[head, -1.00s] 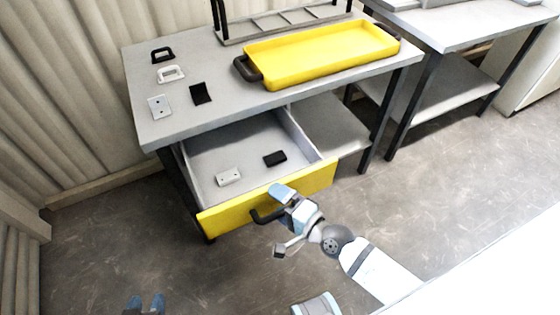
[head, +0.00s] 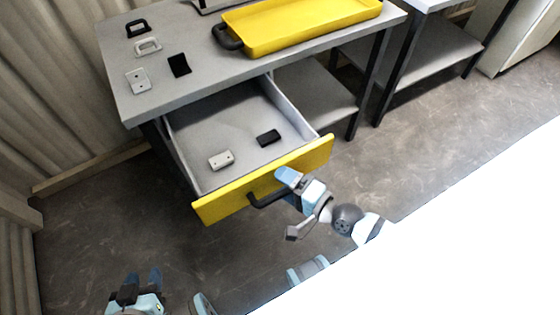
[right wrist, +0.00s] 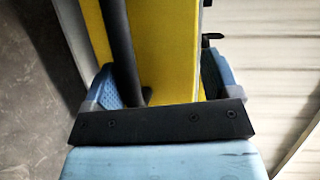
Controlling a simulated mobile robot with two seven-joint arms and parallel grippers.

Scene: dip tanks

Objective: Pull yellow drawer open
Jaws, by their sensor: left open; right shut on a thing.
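The yellow drawer (head: 222,203) under the grey table is pulled well out, so its inside shows. A white block (head: 221,160) and a black block (head: 268,138) lie in it. My right gripper (head: 285,184) is at the black bar handle (head: 259,200) on the yellow front and is shut on it. In the right wrist view the handle (right wrist: 118,50) runs between the blue fingertips (right wrist: 160,85), with the yellow front (right wrist: 165,45) close behind. My left gripper (head: 143,280) is open and empty, low at the bottom left, away from the drawer.
On the table (head: 205,75) stand a yellow tray (head: 300,27) with a black handle, a black handle piece (head: 137,28), a white handle piece (head: 148,47), a white plate (head: 137,82) and a black plate (head: 180,66). The floor (head: 400,160) in front is clear.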

